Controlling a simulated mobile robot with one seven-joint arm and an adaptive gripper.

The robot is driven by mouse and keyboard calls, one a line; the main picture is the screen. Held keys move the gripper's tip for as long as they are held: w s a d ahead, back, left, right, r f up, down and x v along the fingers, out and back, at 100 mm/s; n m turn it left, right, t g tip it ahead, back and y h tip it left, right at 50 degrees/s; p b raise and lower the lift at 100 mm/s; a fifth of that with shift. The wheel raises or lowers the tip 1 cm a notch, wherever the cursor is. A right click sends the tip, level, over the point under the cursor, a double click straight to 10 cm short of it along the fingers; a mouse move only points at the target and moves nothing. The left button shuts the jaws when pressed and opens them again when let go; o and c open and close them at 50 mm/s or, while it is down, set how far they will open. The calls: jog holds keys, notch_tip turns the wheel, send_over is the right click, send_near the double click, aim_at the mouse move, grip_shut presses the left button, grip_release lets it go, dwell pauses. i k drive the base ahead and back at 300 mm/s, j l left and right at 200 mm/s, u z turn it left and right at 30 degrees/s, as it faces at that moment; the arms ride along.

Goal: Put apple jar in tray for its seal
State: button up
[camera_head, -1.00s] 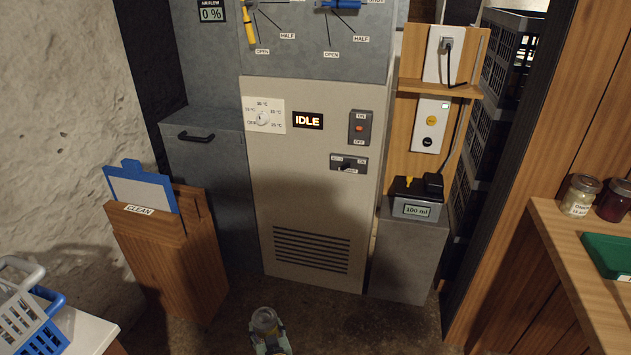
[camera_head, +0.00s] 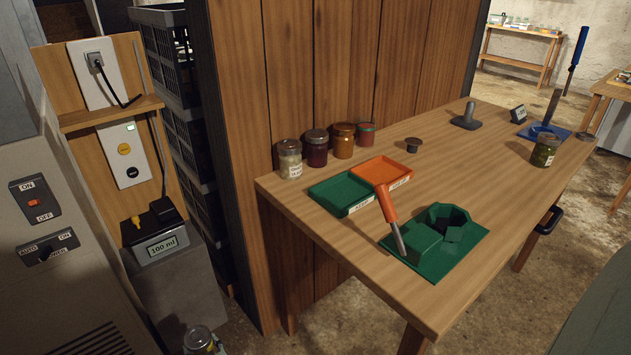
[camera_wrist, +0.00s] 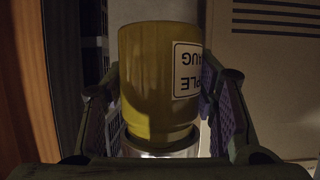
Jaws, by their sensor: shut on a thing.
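My gripper (camera_wrist: 158,78) is shut on a jar (camera_wrist: 150,85) with yellow contents, a finger on each side. Its white label shows upside down in the wrist view and partly reads "PLE" and "AUG"; the rest is hidden. In the head view the held jar (camera_head: 198,338) shows at the bottom left edge, low beside the grey pedestal and well away from the table. A green tray (camera_head: 320,204) and an orange tray (camera_head: 407,183) lie side by side on the wooden table (camera_head: 455,150), each with a small white label at its front. Both look empty.
Several jars, including a pale one (camera_head: 290,158), stand behind the trays. A green block fixture (camera_head: 462,262) with an orange-handled tool (camera_head: 387,203) sits in front of them. A green-brown jar (camera_head: 545,150) stands at the table's right. The middle of the table is clear.

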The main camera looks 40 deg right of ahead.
aim_at(345, 195)
jog(key=i+j+z, duration=0.2)
jog(key=z, duration=0.3)
jog(key=i+j+z, duration=0.2)
jog(key=j+z, duration=0.15)
jog(key=z, duration=0.15)
jog(key=i+j+z, duration=0.2)
jog(key=j+z, duration=0.25)
jog(key=i+j+z, duration=0.2)
jog(key=j, duration=0.2)
jog(key=k, duration=0.1)
